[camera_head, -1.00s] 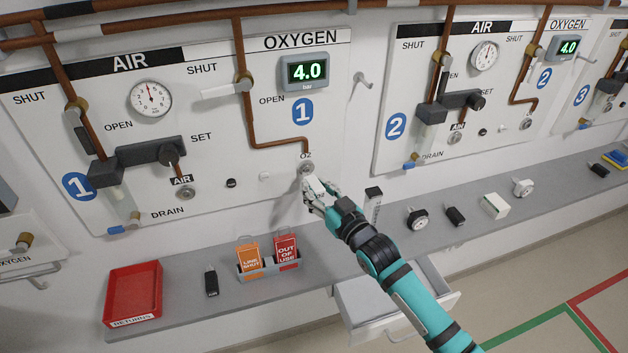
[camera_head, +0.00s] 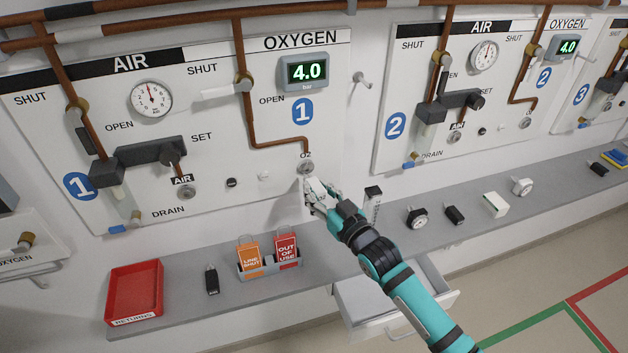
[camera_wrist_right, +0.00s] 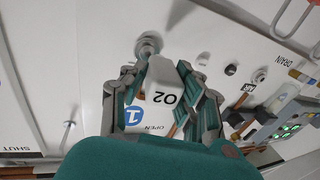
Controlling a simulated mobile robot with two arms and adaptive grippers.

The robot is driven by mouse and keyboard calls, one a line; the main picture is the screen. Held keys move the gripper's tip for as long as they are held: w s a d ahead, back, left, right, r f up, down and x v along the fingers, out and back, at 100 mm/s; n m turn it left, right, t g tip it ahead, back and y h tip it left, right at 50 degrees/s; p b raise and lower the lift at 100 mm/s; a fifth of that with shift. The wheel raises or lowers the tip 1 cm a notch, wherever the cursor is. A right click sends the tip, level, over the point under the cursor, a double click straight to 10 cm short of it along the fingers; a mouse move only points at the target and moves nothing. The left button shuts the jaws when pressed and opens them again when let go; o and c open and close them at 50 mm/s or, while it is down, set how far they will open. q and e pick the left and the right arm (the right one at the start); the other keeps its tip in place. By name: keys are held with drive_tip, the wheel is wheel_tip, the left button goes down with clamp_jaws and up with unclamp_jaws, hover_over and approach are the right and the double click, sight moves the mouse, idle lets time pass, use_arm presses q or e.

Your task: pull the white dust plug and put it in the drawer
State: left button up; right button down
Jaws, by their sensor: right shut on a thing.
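The white dust plug (camera_head: 315,187) is held between the fingers of my right gripper (camera_head: 317,195), just below the O2 outlet (camera_head: 306,167) of the oxygen 1 panel. I cannot tell whether the plug still touches the outlet. The drawer (camera_head: 356,306) under the shelf stands pulled out, partly hidden by my right arm. My left gripper is not in view.
The grey shelf (camera_head: 200,312) runs below the panels. On it are a red returns tray (camera_head: 134,318), a tag holder (camera_head: 270,270) and several small parts to the right of my arm. A knob (camera_head: 361,80) juts from the wall at the upper right of panel 1.

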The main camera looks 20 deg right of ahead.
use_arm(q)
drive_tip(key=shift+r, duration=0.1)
use_arm(e)
drive_tip(key=shift+s, duration=0.1)
use_arm(q)
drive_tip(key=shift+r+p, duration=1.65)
drive_tip(key=shift+p, duration=0.1)
use_arm(e)
drive_tip(key=s, duration=0.6)
drive_tip(key=shift+s+d, duration=0.15)
drive_tip(key=shift+s, duration=0.25)
